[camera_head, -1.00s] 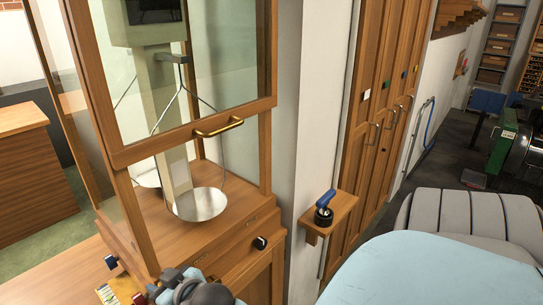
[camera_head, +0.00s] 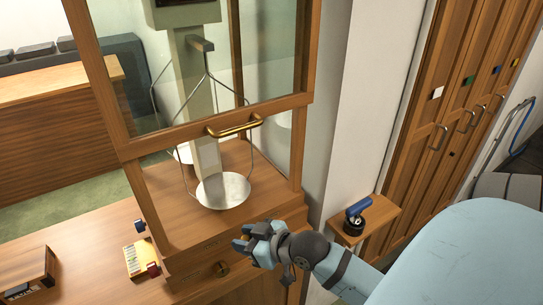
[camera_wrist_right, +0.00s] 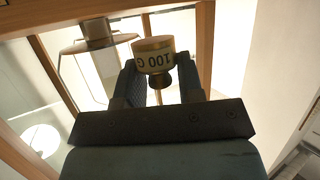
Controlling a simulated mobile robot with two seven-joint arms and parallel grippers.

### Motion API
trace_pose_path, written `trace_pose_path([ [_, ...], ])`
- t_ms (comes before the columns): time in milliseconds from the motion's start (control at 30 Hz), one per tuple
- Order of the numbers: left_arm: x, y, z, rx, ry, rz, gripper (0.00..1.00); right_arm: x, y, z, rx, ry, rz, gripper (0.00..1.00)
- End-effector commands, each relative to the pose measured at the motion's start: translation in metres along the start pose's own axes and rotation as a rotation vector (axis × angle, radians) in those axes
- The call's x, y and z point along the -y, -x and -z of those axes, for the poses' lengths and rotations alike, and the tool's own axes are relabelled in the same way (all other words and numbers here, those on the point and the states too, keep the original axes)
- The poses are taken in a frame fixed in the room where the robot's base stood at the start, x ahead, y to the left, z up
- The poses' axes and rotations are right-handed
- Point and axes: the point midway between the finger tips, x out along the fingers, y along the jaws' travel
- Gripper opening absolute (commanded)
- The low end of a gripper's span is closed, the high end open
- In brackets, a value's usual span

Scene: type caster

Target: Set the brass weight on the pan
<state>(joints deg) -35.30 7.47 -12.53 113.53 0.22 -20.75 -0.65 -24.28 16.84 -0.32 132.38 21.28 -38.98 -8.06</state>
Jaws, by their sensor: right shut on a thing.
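The brass weight (camera_wrist_right: 154,58), labelled "100 G", sits between the two dark fingers of my right gripper (camera_wrist_right: 160,80) in the right wrist view, its lettering upside down. The right gripper (camera_head: 246,243) shows in the head view in front of the balance case, lower than the pan and to its right; I cannot make out the weight there. The shiny round pan (camera_head: 223,190) hangs from thin wires inside the case and looks empty. The sash (camera_head: 212,118) is raised, leaving an opening below its brass handle (camera_head: 234,126). My left gripper is not in view.
The case's wooden frame posts (camera_head: 297,150) flank the opening. A small wall shelf (camera_head: 376,215) holds a blue-handled object (camera_head: 357,212) at right. A yellow-and-white box (camera_head: 139,259) and a dark box (camera_head: 30,277) lie on the bench at left.

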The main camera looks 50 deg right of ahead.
Motion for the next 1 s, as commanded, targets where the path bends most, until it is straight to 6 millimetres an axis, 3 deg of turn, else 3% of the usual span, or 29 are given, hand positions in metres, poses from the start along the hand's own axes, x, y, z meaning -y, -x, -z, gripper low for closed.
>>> trace_pose_path([
  [33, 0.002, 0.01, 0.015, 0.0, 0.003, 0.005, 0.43, -0.005, 0.019, 0.013, 0.005, 0.026, 0.042, 0.05],
  [200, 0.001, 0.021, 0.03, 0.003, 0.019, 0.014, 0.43, -0.01, 0.055, 0.029, 0.0, 0.059, 0.17, 0.05],
  [400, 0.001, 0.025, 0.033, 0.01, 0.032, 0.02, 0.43, -0.011, 0.074, 0.039, -0.001, 0.064, 0.246, 0.05],
  [667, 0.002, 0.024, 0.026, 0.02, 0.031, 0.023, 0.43, -0.013, 0.073, 0.041, -0.004, 0.064, 0.256, 0.05],
  [1000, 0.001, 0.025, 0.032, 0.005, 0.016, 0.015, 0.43, -0.026, 0.05, 0.048, -0.006, 0.064, 0.255, 0.05],
])
